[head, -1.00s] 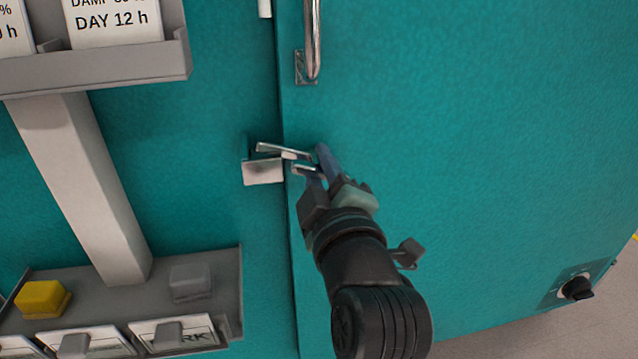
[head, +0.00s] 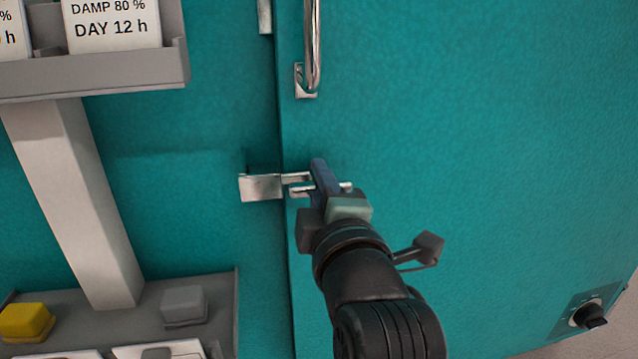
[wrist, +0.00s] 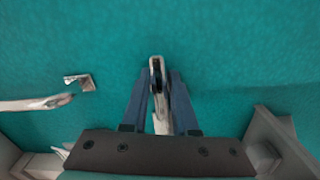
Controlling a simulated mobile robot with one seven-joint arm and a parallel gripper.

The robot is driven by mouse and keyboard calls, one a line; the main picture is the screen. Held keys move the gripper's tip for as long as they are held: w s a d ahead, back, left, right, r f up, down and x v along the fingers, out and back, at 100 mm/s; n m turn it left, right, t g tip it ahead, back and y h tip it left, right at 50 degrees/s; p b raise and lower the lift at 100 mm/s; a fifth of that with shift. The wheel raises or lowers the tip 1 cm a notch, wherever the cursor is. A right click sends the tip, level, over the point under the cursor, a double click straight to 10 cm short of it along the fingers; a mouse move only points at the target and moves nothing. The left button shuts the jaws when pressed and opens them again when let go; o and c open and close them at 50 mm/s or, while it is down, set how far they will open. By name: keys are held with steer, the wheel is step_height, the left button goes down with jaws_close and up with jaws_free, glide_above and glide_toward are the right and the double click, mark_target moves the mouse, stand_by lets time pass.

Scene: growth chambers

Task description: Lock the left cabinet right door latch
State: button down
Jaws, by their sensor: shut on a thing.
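The silver door latch has a bar (head: 296,178) that reaches across the gap between the teal right door (head: 480,130) and the panel to its left. A silver keeper bracket (head: 261,188) is on that panel. The bar lies about level, and its left end goes to the bracket's right edge. I cannot tell how deep it sits behind the bracket. My gripper (head: 320,172) is shut on the latch bar at the door's left edge, and its fingers hide part of it. In the wrist view, the metal latch piece (wrist: 158,90) stands between my two blue fingers.
A chrome door handle (head: 313,45) is above the latch and shows in the wrist view (wrist: 40,103). At left are a grey card rack (head: 110,76), a post (head: 80,190) and a ledge with yellow (head: 26,321) and grey (head: 184,305) buttons. A black knob (head: 590,315) is low right.

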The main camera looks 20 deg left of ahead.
steer(key=c, duration=0.7)
jaws_free()
steer(key=shift+s, duration=0.1)
steer(key=shift+p+v, duration=2.8)
steer(key=shift+v, duration=3.6)
